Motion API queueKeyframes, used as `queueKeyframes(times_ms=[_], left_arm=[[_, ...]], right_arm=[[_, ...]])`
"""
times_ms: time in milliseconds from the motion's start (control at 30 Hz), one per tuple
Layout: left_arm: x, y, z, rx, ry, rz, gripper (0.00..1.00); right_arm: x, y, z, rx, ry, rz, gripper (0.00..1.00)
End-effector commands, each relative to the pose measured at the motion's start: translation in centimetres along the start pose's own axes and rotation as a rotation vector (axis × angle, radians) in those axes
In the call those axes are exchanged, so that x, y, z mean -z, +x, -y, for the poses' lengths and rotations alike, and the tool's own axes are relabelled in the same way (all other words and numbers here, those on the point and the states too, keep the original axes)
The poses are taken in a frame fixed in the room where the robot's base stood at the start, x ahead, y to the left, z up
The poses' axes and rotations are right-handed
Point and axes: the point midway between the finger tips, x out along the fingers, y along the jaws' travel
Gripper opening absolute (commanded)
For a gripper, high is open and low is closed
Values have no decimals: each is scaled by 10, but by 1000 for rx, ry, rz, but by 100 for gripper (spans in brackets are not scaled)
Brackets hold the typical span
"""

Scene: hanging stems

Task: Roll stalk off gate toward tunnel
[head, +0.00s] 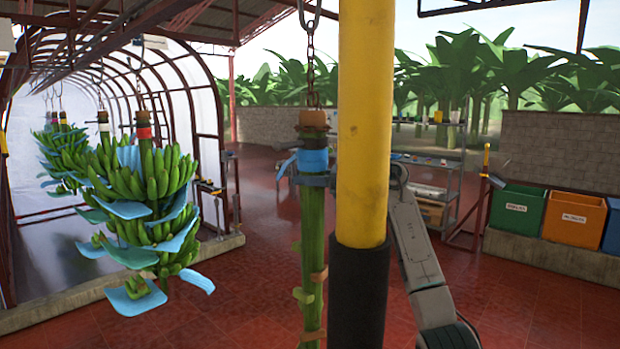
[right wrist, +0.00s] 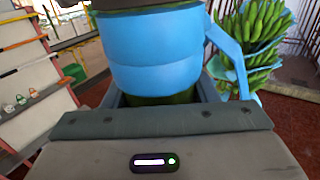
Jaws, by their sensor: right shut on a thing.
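The stalk (head: 312,240) is a bare green stem with cut stubs, hanging upright from a chain (head: 310,60) in the middle of the head view. A blue band (head: 313,160) is wrapped near its brown top. My right gripper (head: 312,181) is shut around the stalk just below the band; the yellow post hides part of it. In the right wrist view the blue band (right wrist: 155,50) fills the middle, close above the jaws. The tunnel (head: 120,60), arched and pale-skinned, stands at the left. The gate cannot be made out. My left gripper is not in view.
A yellow post (head: 363,120) with a black lower sleeve stands close, right beside the stalk. Banana bunches (head: 150,190) with blue sheets hang at the tunnel mouth. A shelf rack (head: 430,180) and coloured bins (head: 515,210) stand at the right. Red floor between stalk and bunches is clear.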

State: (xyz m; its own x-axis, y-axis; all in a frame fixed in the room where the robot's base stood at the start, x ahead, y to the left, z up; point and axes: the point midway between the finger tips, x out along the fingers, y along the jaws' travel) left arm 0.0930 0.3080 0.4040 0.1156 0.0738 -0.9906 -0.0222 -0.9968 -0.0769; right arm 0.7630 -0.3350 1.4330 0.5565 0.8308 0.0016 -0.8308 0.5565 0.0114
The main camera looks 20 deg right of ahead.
Motion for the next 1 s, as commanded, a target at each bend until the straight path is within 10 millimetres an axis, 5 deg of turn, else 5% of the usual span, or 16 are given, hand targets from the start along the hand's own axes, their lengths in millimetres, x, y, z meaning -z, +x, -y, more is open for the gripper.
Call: queueKeyframes(times_ms=[67, 100, 167, 567, 1000], left_arm=[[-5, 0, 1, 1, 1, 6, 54], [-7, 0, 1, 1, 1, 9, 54], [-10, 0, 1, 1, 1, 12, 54], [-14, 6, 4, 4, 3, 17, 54], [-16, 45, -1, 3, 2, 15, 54]], right_arm=[[2, 2, -1, -6, 3, -1, 12], [2, 2, -1, -6, 3, -1, 60], [2, 1, -1, -5, 3, 0, 72], [2, -9, 0, 0, -2, 0, 73], [4, -88, -1, -2, -2, -1, 73]])
